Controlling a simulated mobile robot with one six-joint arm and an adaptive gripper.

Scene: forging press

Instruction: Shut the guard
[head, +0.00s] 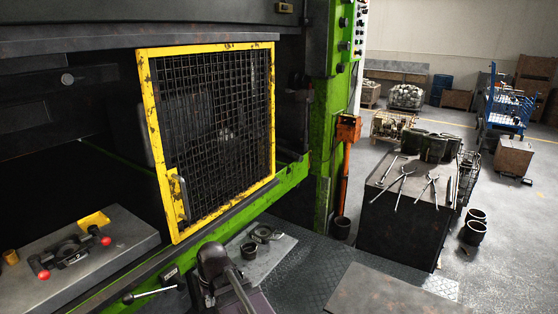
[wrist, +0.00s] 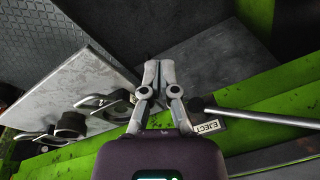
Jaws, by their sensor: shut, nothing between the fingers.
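The guard (head: 218,130) is a yellow-framed black mesh panel on the press front in the head view. It stands across the right part of the opening, and the dark space left of it is uncovered. Its upright handle (head: 180,197) is at the lower left of the frame. My gripper (wrist: 158,68) is shut and empty in the wrist view, pointing down over the press's lower front edge. The guard does not show in the wrist view. In the head view my dark arm is low in the middle, below the guard and apart from its handle; the fingertips are hard to make out there.
A lever (head: 152,293) with an EJECT label (wrist: 209,127) sticks out by the green beam. A plate (wrist: 72,92) with ring parts lies beside it. A control with red knobs (head: 70,250) sits at left. A tool bench (head: 405,230) stands at right.

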